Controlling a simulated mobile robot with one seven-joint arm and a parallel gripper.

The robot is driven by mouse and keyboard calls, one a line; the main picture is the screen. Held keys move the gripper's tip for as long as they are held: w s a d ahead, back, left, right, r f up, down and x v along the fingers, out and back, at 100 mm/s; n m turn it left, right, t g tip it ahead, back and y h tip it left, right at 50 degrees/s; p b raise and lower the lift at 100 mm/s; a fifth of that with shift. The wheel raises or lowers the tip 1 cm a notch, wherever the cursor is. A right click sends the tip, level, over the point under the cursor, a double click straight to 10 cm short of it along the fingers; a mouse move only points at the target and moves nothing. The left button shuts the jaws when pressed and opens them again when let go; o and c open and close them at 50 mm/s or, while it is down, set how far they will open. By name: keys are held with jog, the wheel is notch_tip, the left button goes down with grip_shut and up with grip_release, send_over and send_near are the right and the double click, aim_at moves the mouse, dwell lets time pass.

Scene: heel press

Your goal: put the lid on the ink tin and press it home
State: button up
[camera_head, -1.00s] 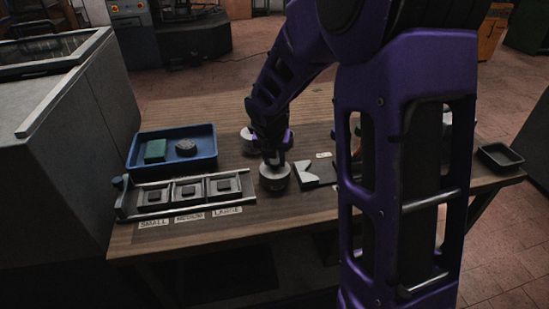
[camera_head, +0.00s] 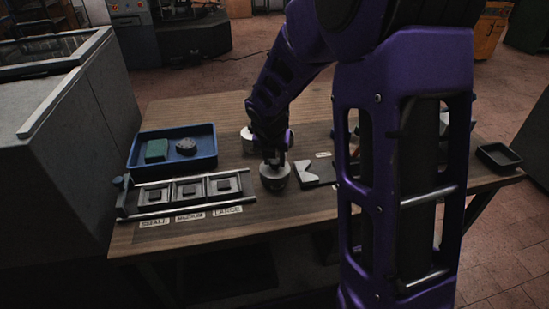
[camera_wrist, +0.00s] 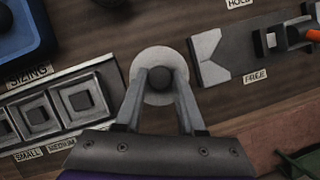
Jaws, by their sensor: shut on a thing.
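The ink tin (camera_head: 274,183) is a short grey cylinder standing on the wooden table, just right of the sizing row. The lid (camera_wrist: 157,54) is a pale disc with a dark round knob (camera_wrist: 162,78). My gripper (camera_wrist: 161,80) is shut on the knob, with one finger on each side, and in the head view it points down over the tin (camera_head: 274,161). The lid appears level at the top of the tin. The lid hides the tin in the wrist view, and I cannot tell whether it is fully seated.
Left of the tin is a rack (camera_head: 153,211) of three size blocks. Behind it is a blue tray (camera_head: 206,163) with a green block and a dark lump. A notched pale block (camera_head: 316,172) lies close to the right. Another round grey item (camera_head: 247,136) stands behind my gripper.

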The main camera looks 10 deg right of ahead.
aim_at(275, 162)
jog(key=shift+s+f, duration=0.1)
jog(key=o, duration=1.5)
notch_tip(275, 162, up, 7)
jog(key=p, duration=0.8)
